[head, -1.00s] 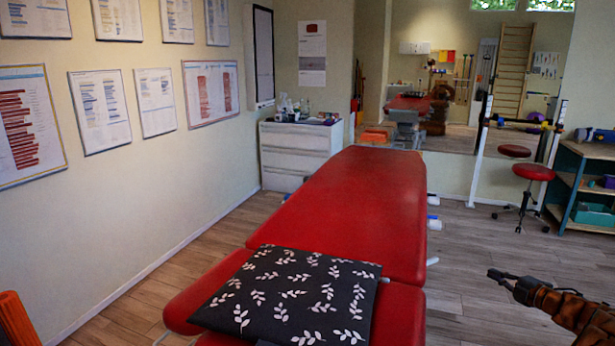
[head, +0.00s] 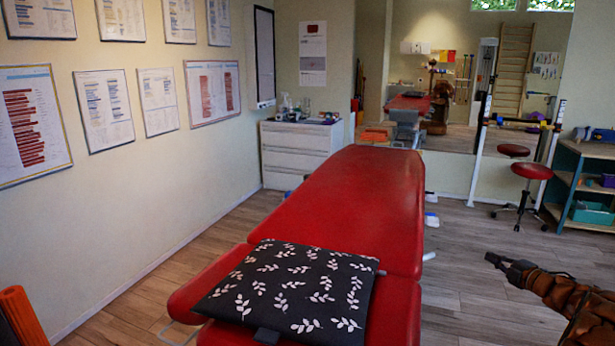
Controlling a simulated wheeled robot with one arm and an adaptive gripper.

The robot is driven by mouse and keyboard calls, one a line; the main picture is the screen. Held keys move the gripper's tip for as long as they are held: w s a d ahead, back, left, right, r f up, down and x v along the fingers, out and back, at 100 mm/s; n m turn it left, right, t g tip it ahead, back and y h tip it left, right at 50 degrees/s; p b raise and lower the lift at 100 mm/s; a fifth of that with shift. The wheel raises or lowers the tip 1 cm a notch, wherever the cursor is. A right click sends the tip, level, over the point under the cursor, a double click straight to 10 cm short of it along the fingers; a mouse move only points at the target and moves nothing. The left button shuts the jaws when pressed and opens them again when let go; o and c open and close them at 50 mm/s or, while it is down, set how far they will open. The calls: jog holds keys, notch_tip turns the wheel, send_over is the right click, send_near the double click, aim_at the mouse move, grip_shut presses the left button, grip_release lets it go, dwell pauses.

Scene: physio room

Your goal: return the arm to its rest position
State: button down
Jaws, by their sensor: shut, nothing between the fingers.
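My gripper (head: 491,259) is at the lower right, dark and small, at the end of my brown arm. It points left over the wooden floor, to the right of the red treatment table, and is apart from it. Its fingers look closed and hold nothing. Part of my arm is cut off by the right and lower edges of the picture.
The red treatment table (head: 352,205) fills the middle, with a dark leaf-patterned cushion (head: 290,290) on its near end. A white drawer cabinet (head: 298,155) stands behind at left. A red stool (head: 531,171) and shelf (head: 575,185) are at right. Floor between is free.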

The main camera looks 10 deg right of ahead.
jog(key=w+a+r+m+h, duration=0.3)
jog(key=r, duration=0.3)
jog(key=w+a+r+m+h, duration=0.2)
jog(key=a+r+m+h, duration=0.15)
jog(key=r, duration=0.25)
jog(key=s+a+r+m+g+h, duration=0.1)
jog(key=s+a+m+g+h, duration=0.1)
jog(key=s+a+m+g, duration=0.55)
jog(key=s+a+f+m+g+y, duration=0.1)
jog(key=s+a+f+g+y, duration=0.2)
jog(key=s+a, duration=1.05)
jog(key=s+a+f+m+g, duration=0.3)
jog(key=s+a, duration=0.6)
jog(key=s, duration=0.9)
jog(key=s+a+f+g+y, duration=0.25)
jog(key=s+a+g, duration=0.25)
jog(key=s+a, duration=0.9)
notch_tip(320, 180, down, 11)
jog(key=d+b, duration=0.2)
jog(key=b, duration=0.8)
notch_tip(320, 180, up, 24)
jog(key=s+p, duration=0.2)
jog(key=p, duration=2)
jog(key=shift+s+a, duration=0.15)
jog(key=shift+s, duration=0.1)
